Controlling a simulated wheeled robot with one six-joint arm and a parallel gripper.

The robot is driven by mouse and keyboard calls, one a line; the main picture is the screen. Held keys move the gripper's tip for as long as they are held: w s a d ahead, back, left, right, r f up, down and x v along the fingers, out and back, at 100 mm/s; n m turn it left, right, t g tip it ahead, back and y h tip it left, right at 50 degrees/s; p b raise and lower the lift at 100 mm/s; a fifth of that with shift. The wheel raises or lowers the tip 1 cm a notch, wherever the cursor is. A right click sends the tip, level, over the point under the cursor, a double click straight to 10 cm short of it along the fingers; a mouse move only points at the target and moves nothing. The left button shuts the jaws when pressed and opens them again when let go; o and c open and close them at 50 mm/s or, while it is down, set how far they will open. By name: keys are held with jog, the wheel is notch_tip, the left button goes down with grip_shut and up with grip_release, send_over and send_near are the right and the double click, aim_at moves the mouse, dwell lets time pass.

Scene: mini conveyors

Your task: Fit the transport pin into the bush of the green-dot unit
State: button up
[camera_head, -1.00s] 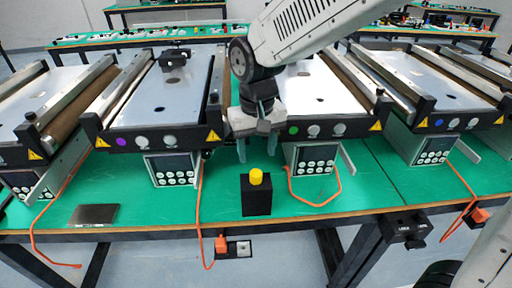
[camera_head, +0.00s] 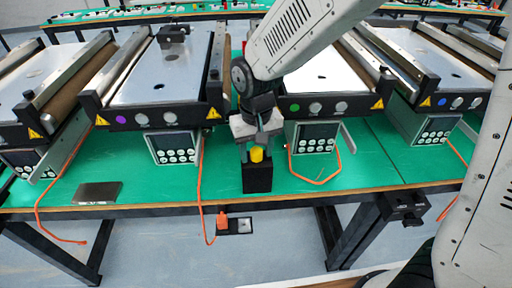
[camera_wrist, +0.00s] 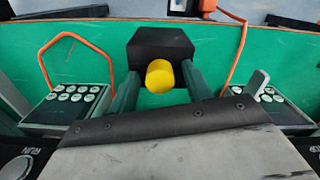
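The transport pin shows as a yellow cylinder (camera_head: 257,154) standing in a black block (camera_head: 257,179) near the table's front edge. The wrist view shows its yellow end (camera_wrist: 160,76) in front of the block (camera_wrist: 160,46). My gripper (camera_head: 256,152) is open, its fingers on either side of the yellow end. In the wrist view a gap shows beside each finger (camera_wrist: 160,80). The green-dot unit (camera_head: 342,105) stands behind and to the right. A dark hole (camera_head: 323,76) in its top plate looks like the bush. The pin's lower part is hidden in the block.
A purple-dot unit (camera_head: 160,116) stands to the left and a blue-dot unit (camera_head: 462,103) to the right. Orange cables (camera_head: 199,190) lie on the green table (camera_head: 335,180). A dark flat plate (camera_head: 98,193) lies at the front left.

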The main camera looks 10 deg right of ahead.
jog(key=c, duration=0.9)
jog(key=shift+o, duration=0.2)
notch_tip(320, 180, up, 13)
jog(key=shift+f, duration=0.2)
dwell(1.1)
